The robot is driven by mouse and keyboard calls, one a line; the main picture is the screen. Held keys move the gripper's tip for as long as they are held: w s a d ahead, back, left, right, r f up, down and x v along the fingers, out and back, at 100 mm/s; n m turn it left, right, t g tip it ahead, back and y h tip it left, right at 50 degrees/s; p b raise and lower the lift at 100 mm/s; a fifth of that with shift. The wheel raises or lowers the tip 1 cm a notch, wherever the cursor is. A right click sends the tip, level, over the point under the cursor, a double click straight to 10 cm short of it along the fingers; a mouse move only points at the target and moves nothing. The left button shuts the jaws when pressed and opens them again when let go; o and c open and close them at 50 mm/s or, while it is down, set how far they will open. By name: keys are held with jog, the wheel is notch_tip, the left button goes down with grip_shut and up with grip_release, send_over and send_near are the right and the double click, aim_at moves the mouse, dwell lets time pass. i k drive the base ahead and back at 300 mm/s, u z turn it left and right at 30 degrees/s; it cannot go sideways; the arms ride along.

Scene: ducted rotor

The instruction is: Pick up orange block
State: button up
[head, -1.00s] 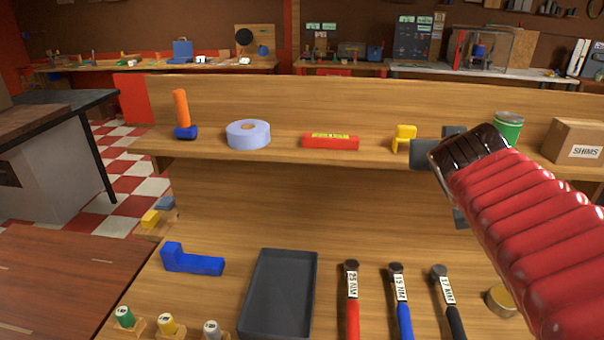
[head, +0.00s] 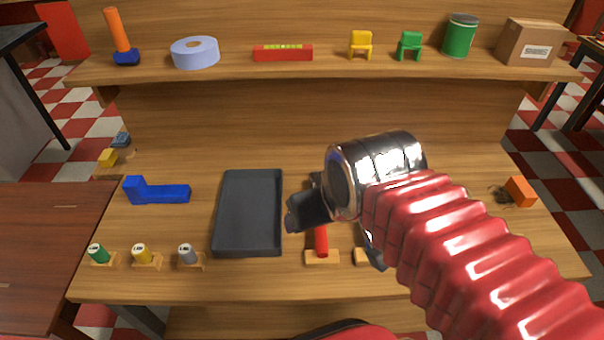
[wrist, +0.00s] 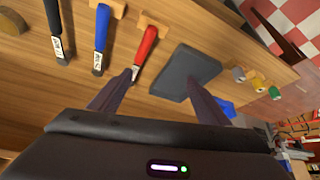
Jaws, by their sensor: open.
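The orange block (head: 521,191) lies on the bench top near its right end in the head view. It does not show in the wrist view. My gripper (head: 341,229) is above the middle of the bench, well left of the block, over the labelled tools. Its fingers are spread apart and nothing is between them. In the wrist view my gripper (wrist: 162,82) points down toward the bench, with the red-handled tool (wrist: 145,52) and the dark tray (wrist: 190,72) beneath it.
A blue L-shaped piece (head: 157,191) and several small cans on stands lie left of the tray. A dark tangle (head: 499,193) touches or nearly touches the block's left side. The shelf behind holds a green can (head: 459,36) and a cardboard box (head: 530,42).

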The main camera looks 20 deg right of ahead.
aim_at(521, 191)
jog(key=u, duration=0.05)
jog(key=k, duration=1)
jog(key=z, duration=1.55)
jog(key=i, duration=0.35)
jog(key=z, duration=0.1)
